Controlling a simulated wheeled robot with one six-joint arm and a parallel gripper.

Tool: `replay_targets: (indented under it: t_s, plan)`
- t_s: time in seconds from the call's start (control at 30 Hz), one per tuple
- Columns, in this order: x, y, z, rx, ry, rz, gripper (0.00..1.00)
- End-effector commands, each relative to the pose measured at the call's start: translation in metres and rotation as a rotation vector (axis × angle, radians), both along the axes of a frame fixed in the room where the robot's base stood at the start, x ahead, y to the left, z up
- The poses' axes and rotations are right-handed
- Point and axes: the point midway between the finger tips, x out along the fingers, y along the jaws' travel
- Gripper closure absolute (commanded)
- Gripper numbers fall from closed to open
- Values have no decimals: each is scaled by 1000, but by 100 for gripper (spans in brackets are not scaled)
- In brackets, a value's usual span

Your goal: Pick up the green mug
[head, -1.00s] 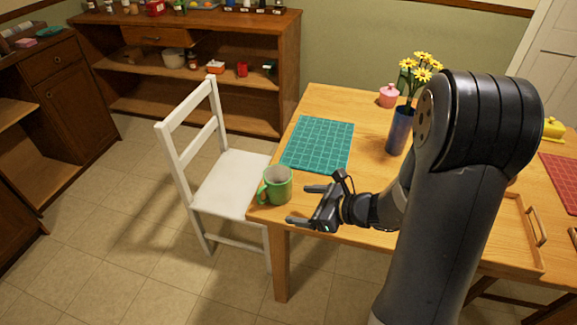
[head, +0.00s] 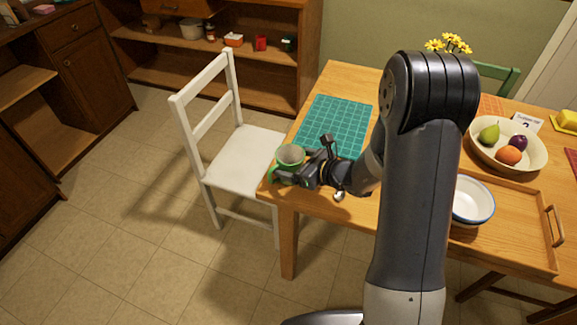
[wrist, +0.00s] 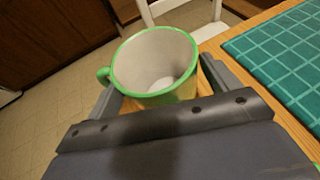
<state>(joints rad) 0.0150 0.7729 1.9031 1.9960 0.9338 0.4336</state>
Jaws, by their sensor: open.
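The green mug (head: 289,155), with a pale inside, stands upright at the near left corner of the wooden table. In the wrist view the mug (wrist: 155,68) fills the space between my fingers, its handle out to the left. My gripper (head: 287,174) is open, with one finger on each side of the mug; it also shows in the wrist view (wrist: 162,98). I cannot tell whether either finger touches the mug. The mug's lower part is partly hidden by my gripper.
A teal grid placemat (head: 334,124) lies just behind the mug. A white chair (head: 240,160) stands left of the table, close to its edge. To the right are a wooden tray (head: 515,250), a white bowl (head: 472,199) and a fruit bowl (head: 536,157).

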Motion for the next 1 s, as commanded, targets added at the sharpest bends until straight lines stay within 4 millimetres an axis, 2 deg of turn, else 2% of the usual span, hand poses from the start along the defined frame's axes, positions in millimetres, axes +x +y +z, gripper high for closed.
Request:
replay_targets:
  t_s: [0.1,0.33,0.87,1.0]
  plan:
    - [5,7,-4,0,0,1,17]
    - [6,8,-5,0,0,0,17]
    - [6,8,-5,0,0,0,59]
    - [6,8,-4,0,-1,0,60]
